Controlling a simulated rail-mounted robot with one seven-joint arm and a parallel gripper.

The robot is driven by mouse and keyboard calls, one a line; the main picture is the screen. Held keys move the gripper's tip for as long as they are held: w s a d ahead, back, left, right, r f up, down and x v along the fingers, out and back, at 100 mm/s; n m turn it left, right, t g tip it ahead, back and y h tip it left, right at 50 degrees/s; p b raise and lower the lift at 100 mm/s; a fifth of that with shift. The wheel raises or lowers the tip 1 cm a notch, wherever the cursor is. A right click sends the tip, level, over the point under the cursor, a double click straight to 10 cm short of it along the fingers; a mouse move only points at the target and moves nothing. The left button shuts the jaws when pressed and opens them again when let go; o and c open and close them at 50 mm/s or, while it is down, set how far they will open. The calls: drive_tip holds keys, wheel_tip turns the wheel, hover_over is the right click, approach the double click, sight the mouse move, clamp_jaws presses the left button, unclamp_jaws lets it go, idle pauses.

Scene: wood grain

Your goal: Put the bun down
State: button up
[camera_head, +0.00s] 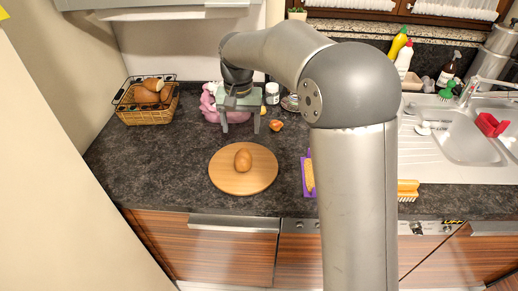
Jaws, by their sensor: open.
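A small brown bun (243,159) lies on a round wooden board (228,183) on the dark countertop. My gripper (240,128) is open and empty, above and behind the board, with its two fingers pointing down. It is apart from the bun. More bread (152,90) lies in a wicker basket (148,117) at the back left.
A pink object (209,103) stands behind my gripper, partly hidden. A small orange-brown item (276,125) and a white jar (272,93) are to its right. A purple item (308,177) is partly hidden by my arm. The counter left of the board is clear. A sink (470,140) is at right.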

drive_tip(key=s+d+r, duration=0.1)
drive_tip(key=s+d, duration=1)
drive_tip(key=s, duration=0.4)
drive_tip(key=s+d+f, duration=0.2)
drive_tip(key=s, duration=0.5)
drive_tip(key=s+d+f+n, duration=0.1)
drive_tip(key=s+d+f, duration=0.2)
drive_tip(key=s, duration=0.5)
drive_tip(key=shift+f+t, duration=0.15)
drive_tip(key=shift+t, duration=0.15)
